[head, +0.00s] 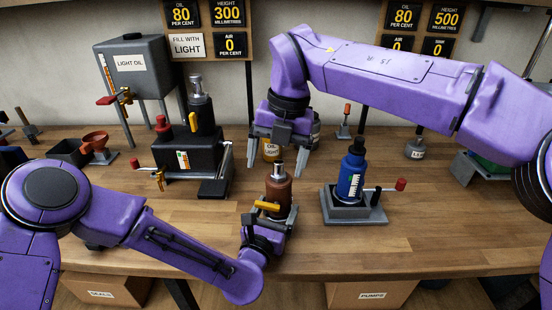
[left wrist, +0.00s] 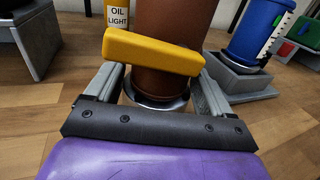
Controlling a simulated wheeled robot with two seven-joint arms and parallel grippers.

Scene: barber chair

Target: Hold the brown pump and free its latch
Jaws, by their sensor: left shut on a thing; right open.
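The brown pump (head: 279,190) stands upright on the wooden table near its front edge. Its yellow latch (head: 266,206) sticks out toward the front left. In the left wrist view the latch (left wrist: 153,52) crosses in front of the brown body (left wrist: 172,25). My left gripper (head: 268,218) is shut on the pump low down, below the latch, with one finger on each side. My right gripper (head: 281,158) is open and empty, pointing down just above and behind the pump's silver top (head: 278,170). The pump's far side is hidden.
A blue pump (head: 351,174) stands in a grey holder (head: 358,208) to the right. A dark stand (head: 190,152) with a black pump (head: 201,113) is at the left. A light oil tank (head: 132,65) is behind it. The front table strip is bare.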

